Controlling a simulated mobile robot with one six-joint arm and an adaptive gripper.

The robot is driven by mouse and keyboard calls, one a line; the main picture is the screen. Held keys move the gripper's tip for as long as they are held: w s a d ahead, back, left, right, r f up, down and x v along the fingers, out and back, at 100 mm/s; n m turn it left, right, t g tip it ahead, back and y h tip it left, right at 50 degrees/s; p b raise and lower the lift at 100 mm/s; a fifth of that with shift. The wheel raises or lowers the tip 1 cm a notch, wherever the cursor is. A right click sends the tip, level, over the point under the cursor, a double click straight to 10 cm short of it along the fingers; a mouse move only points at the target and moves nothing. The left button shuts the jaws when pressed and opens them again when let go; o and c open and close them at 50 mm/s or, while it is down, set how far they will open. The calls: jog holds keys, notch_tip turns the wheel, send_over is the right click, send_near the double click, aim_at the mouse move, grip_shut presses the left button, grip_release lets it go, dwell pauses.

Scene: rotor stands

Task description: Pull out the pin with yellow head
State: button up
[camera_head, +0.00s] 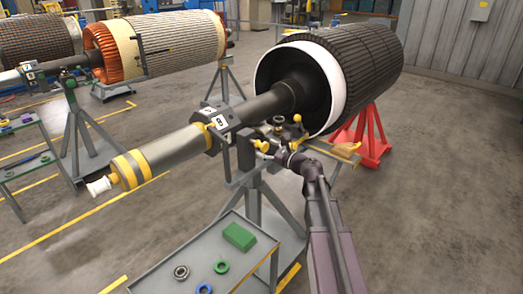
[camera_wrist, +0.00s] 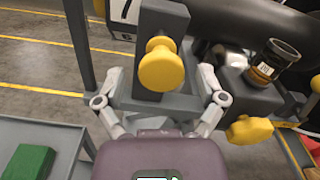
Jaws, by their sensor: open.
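The pin's yellow head (camera_wrist: 161,66) sticks out of a dark grey upright block in the middle of the wrist view. A yellow knob (camera_head: 261,145), which looks like the same head, shows in the head view by the stand under the rotor shaft. My gripper (camera_wrist: 160,82) is open, with one finger to the left and one to the right of the yellow head. Both fingers appear apart from it. In the head view my gripper (camera_head: 275,149) is small and partly hidden by my arm. The pin's shaft is hidden inside the block.
A second yellow knob (camera_wrist: 250,129) sits close to the right finger, beside a dark cylinder with a brass-coloured band (camera_wrist: 272,62). The rotor shaft (camera_head: 255,107) runs close above. A grey cart (camera_head: 190,262) bears a green block (camera_head: 239,236) and several rings.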

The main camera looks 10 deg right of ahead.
jog(key=shift+s+d, duration=0.1)
jog(key=v, duration=1.1)
jog(key=shift+s+d, duration=0.2)
jog(key=shift+s, duration=0.15)
jog(key=s+a+f+n+g+h+p, duration=0.1)
jog(key=s+a+f+n+g+p, duration=0.1)
jog(key=s+a+f+n+g, duration=0.3)
jog(key=s+a+f+n+g+h+p, duration=0.1)
jog(key=a+n+g+p, duration=0.2)
jog(key=a+n, duration=0.4)
jog(key=s+f+n+g+h+p, duration=0.2)
jog(key=s+n+g+h+p, duration=0.3)
jog(key=n, duration=0.8)
jog(key=s+g+h, duration=0.1)
jog(key=s+h, duration=0.2)
jog(key=s, duration=0.1)
jog(key=shift+s+d+f+n+g+h, duration=0.3)
jog(key=shift+s+n, duration=0.1)
